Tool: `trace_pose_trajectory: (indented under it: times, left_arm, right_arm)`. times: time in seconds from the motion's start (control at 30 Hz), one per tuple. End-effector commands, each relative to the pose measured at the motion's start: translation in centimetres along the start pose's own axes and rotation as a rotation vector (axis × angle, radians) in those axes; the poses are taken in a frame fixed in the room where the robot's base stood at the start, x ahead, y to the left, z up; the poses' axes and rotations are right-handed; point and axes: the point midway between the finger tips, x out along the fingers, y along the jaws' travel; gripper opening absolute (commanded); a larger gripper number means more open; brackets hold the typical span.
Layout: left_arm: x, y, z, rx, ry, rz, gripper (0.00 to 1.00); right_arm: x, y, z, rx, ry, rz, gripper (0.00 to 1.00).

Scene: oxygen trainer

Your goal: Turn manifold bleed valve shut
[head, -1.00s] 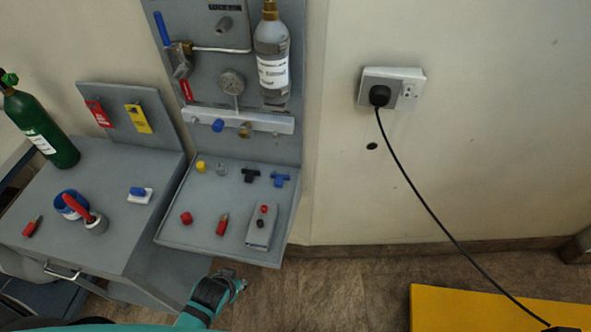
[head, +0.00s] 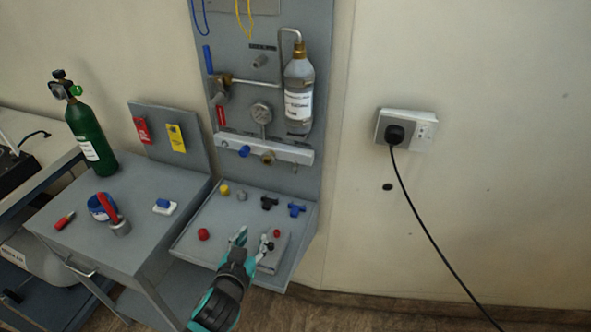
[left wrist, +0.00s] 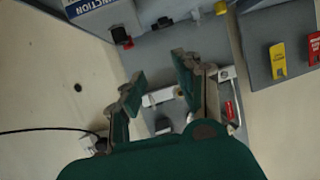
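The manifold is a pale horizontal bar (head: 290,154) on the upright grey panel. It carries a blue knob (head: 244,151) and a brass fitting (head: 268,157); I cannot tell from labels which is the bleed valve. A round gauge (head: 261,113) sits above it. My left gripper (head: 251,243) is over the front of the tray, below the manifold and apart from it, with its fingers spread and nothing between them. In the left wrist view the open fingers (left wrist: 157,84) show in front of the pale bar (left wrist: 160,96). My right gripper is not in view.
The sloping tray (head: 190,245) holds a red cap (head: 203,234), a black fitting (head: 269,203), a blue fitting (head: 297,209) and other small parts. A clear bottle (head: 299,95) hangs above the manifold. A green cylinder (head: 90,140) stands left. A black cable (head: 420,220) hangs at right.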

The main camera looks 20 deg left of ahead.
Motion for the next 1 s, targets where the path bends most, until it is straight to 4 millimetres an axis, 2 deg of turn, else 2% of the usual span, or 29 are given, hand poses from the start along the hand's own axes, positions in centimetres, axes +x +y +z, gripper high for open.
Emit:
trace_pose_trajectory:
  times: [0.03, 0.13, 0.3, 0.43, 0.57, 1.0]
  left_arm:
    - [0.4, 0.4, -1.4, -0.005, 0.063, 0.015, 0.34]
    - [0.9, 1.2, -4.2, -0.017, 0.179, 0.055, 0.34]
    - [1.1, 2.8, -7.6, -0.024, 0.327, 0.132, 0.34]
    - [1.4, 3.2, -8.6, -0.025, 0.36, 0.154, 0.34]
    - [2.9, 3.5, -9.2, -0.024, 0.36, 0.153, 0.34]
    - [11.7, 4.8, -12.6, -0.025, 0.357, 0.15, 0.34]
  right_arm:
    - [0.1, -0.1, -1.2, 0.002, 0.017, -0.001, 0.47]
    - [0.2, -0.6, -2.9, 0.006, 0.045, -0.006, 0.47]
    - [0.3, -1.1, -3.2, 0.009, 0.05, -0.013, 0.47]
    - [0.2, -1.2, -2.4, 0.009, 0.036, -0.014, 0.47]
    - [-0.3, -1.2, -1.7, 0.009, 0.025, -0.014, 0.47]
    - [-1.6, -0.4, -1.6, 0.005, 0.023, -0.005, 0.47]
